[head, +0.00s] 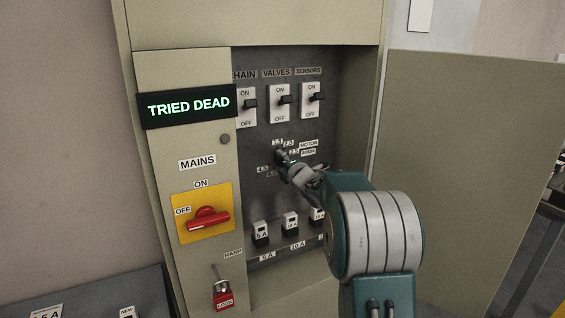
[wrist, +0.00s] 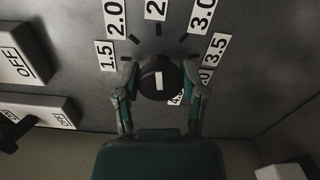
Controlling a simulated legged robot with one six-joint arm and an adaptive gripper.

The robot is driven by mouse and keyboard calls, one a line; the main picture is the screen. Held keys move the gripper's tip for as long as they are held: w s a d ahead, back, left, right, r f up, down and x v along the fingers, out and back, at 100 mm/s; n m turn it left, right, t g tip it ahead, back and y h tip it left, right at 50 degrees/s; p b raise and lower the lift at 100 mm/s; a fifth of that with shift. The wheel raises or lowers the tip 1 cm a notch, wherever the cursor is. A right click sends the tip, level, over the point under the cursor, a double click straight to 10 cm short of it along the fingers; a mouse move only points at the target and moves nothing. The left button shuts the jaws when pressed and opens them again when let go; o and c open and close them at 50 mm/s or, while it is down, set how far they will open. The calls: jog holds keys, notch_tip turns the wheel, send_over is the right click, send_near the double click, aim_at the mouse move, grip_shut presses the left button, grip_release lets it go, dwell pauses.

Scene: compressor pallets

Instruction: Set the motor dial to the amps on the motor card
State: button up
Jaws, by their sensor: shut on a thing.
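The motor dial (wrist: 155,82) is a round black knob with a white line. In the wrist view the line stands near upright, towards a partly cut-off label starting with 2. Labels 1.5, 2.0, 3.0 and 3.5 (wrist: 215,49) ring it; lower labels are partly hidden. My gripper (wrist: 158,78) has one finger on each side of the dial and is shut on it. In the head view my gripper (head: 287,164) covers part of the dial, beside the motor amps label (head: 308,147). I cannot make out a motor card.
A lit sign (head: 188,105) reads TRIED DEAD. The red mains handle (head: 207,219) lies level towards OFF. A red lock (head: 222,297) hangs at the hasp. Three switches (head: 279,102) sit above the dial and fuses (head: 291,223) below. The cabinet door (head: 465,170) stands open at right.

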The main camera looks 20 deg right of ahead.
jog(key=shift+f, duration=0.35)
jog(key=o, duration=0.9)
jog(key=shift+a, duration=0.1)
jog(key=shift+o, duration=1.3)
jog(key=shift+r, duration=0.2)
jog(key=s, duration=1.2)
